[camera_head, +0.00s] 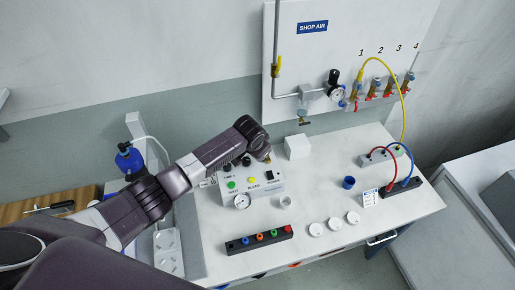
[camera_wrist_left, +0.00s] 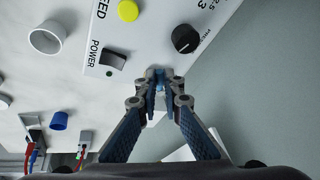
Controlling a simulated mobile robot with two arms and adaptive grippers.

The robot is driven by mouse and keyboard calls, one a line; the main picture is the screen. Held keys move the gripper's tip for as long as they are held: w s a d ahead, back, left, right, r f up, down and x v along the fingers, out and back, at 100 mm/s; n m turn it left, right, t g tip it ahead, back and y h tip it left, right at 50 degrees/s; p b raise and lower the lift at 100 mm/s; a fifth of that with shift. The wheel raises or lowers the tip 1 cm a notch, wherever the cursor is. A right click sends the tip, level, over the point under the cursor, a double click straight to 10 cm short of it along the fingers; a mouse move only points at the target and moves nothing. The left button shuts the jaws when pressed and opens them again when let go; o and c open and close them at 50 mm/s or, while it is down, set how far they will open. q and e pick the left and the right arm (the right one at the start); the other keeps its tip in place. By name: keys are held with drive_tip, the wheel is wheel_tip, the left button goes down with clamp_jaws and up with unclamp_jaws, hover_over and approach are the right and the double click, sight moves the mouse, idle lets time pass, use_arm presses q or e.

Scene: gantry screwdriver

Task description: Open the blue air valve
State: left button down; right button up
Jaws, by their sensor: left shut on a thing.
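My left gripper (camera_head: 267,157) reaches in from the left, at the far right edge of the white control box (camera_head: 262,199). In the left wrist view, the two fingers of my left gripper (camera_wrist_left: 160,77) meet at the edge of the box, beside its POWER switch. They are shut on a small blue part with a brass-coloured bit, which looks like the blue air valve (camera_wrist_left: 160,88). The fingers hide most of it, so its turn angle cannot be told. My right gripper is not in view.
A white block (camera_head: 297,147) stands just right of the gripper. A SHOP AIR panel (camera_head: 290,75) with a gauge and numbered valves is behind. A dark rail with coloured sockets (camera_head: 259,240), white discs and a blue cup (camera_head: 348,183) are on the bench.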

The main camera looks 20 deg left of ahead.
use_arm(q)
drive_tip(key=n, duration=0.1)
drive_tip(key=d+n+y+p, duration=0.1)
drive_tip(key=n, duration=0.1)
drive_tip(key=shift+s+d, duration=0.15)
drive_tip(key=shift+d, duration=0.1)
drive_tip(key=n, duration=0.1)
drive_tip(key=d+n+y, duration=0.1)
drive_tip(key=shift+f+n+g+b, duration=0.15)
drive_tip(key=shift+n+g+b, duration=0.15)
drive_tip(key=shift+b, duration=0.1)
drive_tip(key=shift+d+f+n+y+b, duration=0.1)
drive_tip(key=shift+d+n+y+b, duration=0.25)
drive_tip(key=shift+n+y+b, duration=0.4)
drive_tip(key=n+b, duration=0.2)
drive_tip(key=d+n+g+b, duration=0.1)
drive_tip(key=shift+w+d+n+y+b, duration=0.1)
drive_tip(key=shift+w+n+y+b, duration=0.15)
drive_tip(key=shift+w+n+b, duration=0.15)
drive_tip(key=shift+w+d+n+g+b, duration=0.1)
drive_tip(key=shift+n+g+b, duration=0.35)
drive_tip(key=shift+b, duration=0.15)
drive_tip(key=shift+r, duration=0.2)
drive_tip(key=c, duration=2.1)
unclamp_jaws()
drive_tip(key=shift+w, duration=0.1)
